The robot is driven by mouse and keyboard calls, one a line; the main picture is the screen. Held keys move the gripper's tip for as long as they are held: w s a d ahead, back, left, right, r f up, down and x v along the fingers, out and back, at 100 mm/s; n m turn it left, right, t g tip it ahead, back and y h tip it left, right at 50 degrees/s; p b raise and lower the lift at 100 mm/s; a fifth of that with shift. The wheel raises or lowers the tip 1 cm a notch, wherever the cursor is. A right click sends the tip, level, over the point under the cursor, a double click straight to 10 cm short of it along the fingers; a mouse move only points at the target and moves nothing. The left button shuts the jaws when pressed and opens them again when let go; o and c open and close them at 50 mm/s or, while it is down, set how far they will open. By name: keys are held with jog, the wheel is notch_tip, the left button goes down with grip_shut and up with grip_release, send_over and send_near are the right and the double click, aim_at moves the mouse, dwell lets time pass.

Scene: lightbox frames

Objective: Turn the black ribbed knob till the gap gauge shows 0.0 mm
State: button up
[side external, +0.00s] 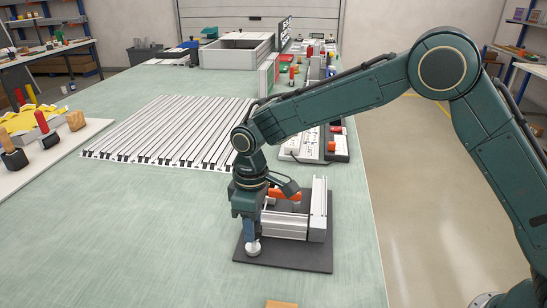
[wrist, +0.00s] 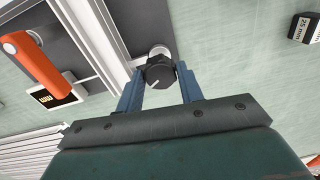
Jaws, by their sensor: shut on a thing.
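The black ribbed knob (wrist: 159,74) sits between the two blue fingers of my gripper (wrist: 160,70) in the wrist view, with a white line on its face. The fingers are shut on its sides. In the side external view my gripper (side external: 248,232) points down at the near left corner of the aluminium frame (side external: 290,226), and its fingers hide the knob. The gap gauge (wrist: 57,96) shows as a small dark display with light marks, partly behind an orange handle (wrist: 32,62). Its reading cannot be made out.
The frame stands on a dark base plate (side external: 290,257) near the table's right edge. A dark block marked 25 mm (wrist: 304,28) lies on the table in the wrist view. A slotted metal rack (side external: 165,130) lies behind to the left. The green table at front left is clear.

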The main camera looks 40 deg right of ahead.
jog(key=m, duration=0.3)
jog(key=shift+m, duration=0.4)
jog(key=m, duration=0.4)
jog(key=shift+m, duration=0.3)
jog(key=m, duration=0.3)
jog(key=shift+m+t, duration=0.3)
jog(key=shift+m, duration=2)
jog(key=o, duration=1)
jog(key=shift+r, duration=0.15)
